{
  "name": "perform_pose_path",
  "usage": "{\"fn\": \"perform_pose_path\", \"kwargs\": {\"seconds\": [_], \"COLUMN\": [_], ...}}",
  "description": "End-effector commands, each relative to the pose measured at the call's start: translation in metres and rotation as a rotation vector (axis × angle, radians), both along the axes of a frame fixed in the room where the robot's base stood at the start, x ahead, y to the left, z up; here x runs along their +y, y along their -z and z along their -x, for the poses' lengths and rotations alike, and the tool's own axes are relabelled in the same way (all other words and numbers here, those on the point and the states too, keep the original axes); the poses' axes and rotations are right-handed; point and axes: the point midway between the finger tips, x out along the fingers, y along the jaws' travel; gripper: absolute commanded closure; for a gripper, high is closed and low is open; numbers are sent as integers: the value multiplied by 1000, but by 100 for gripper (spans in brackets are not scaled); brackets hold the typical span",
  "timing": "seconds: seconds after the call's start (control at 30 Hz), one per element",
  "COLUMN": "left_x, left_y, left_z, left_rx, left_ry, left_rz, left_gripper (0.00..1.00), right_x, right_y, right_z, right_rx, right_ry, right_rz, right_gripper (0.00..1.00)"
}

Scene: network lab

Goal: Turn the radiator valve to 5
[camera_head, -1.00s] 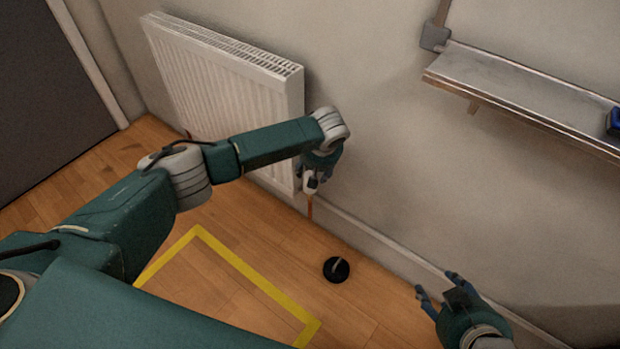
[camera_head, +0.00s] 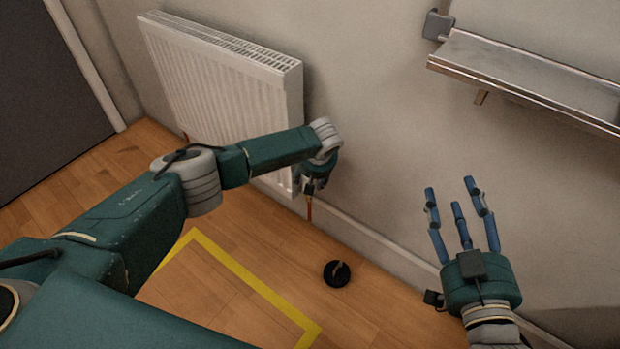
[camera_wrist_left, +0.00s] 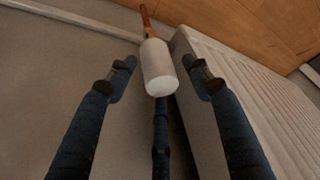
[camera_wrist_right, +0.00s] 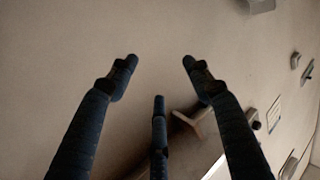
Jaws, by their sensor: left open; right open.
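The radiator valve (camera_wrist_left: 159,68) is a white rounded cylinder on a copper pipe (camera_wrist_left: 146,18) in the left wrist view. No number on it can be read. My left gripper (camera_head: 311,186) is open at the radiator's lower right corner. In its wrist view the valve appears between the spread fingertips, with a visible gap on both sides. In the head view the gripper mostly hides the valve, and the pipe (camera_head: 309,211) shows below. The white radiator (camera_head: 222,90) hangs on the wall. My right gripper (camera_head: 455,195) is open and empty, fingers up, before the bare wall.
A metal shelf (camera_head: 530,75) is on the wall at upper right. A round black object (camera_head: 337,274) sits on the wooden floor near the skirting. Yellow tape (camera_head: 246,276) marks the floor. A dark door or panel (camera_head: 45,90) is at far left.

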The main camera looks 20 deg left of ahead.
Motion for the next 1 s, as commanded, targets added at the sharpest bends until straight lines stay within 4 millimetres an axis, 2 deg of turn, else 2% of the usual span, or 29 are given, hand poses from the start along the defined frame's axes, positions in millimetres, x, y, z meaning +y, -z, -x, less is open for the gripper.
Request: {"fn": "perform_pose_path", "kwargs": {"seconds": [0.37,0.6,0.77,0.83,1.0], "left_x": [1,2,3,2,0], "left_y": [2,2,1,0,-5], "left_z": [-1,-1,-1,-1,-5], "left_rx": [0,0,0,-1,-10], "left_ry": [0,-1,-1,3,27], "left_rz": [-1,-2,-3,-2,2], "left_gripper": [50,90,91,91,91], "right_x": [1,1,1,-1,-10], "right_y": [-8,-8,-8,2,45], "right_z": [-1,-1,-1,0,12], "right_rx": [-32,-32,-28,16,210], "right_ry": [-2,-2,-2,1,14], "right_rz": [-9,-9,-8,4,52], "right_gripper": [50,50,50,50,50]}}
